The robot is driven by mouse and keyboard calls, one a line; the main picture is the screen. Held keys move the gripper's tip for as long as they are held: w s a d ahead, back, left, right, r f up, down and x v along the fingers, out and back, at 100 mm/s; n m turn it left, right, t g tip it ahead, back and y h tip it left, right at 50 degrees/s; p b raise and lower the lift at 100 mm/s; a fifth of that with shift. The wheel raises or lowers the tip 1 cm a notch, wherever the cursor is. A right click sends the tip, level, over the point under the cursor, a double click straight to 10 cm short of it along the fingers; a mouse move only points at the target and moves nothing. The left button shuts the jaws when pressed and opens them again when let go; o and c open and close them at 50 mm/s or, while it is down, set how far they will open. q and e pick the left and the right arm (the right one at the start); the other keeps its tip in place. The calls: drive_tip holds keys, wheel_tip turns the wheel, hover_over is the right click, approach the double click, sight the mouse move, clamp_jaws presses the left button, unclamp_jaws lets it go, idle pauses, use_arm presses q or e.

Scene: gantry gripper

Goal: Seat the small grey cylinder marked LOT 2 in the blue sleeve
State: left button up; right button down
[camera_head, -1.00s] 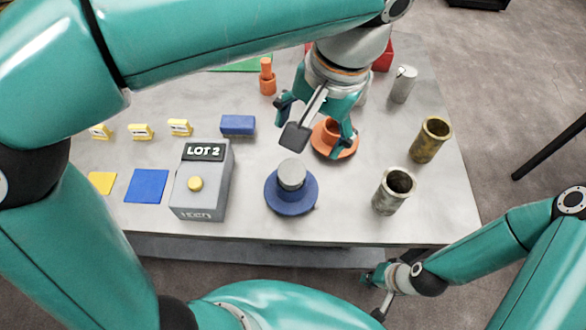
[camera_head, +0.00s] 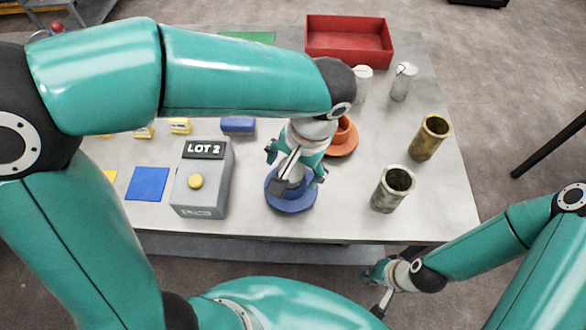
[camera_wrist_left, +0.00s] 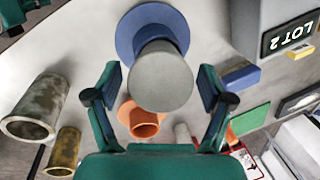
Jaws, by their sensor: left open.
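A grey cylinder (camera_wrist_left: 161,78) stands in the blue sleeve (camera_head: 291,202), its grey top showing above the blue collar in the left wrist view. I cannot tell how deep it sits, and no mark on it is readable. The sleeve's blue flange also shows in the left wrist view (camera_wrist_left: 135,22). My left gripper (camera_head: 295,178) is over the sleeve and hides most of the cylinder in the head view. Its fingers are apart, one on each side of the cylinder, with gaps showing. My right gripper (camera_head: 376,287) is off the table's front edge, small and unclear.
A grey box (camera_head: 203,180) with a yellow button and a LOT 2 display stands left of the sleeve. An orange sleeve (camera_head: 343,143) is close behind. Two worn metal cups (camera_head: 393,189) (camera_head: 430,138) stand right. A red tray (camera_head: 348,42) is at the back.

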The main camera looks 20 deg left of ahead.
use_arm(q)
drive_tip(key=shift+f, duration=0.15)
clamp_jaws()
idle(0.4)
wheel_tip(320, 180, up, 20)
drive_tip(key=shift+p, duration=0.4)
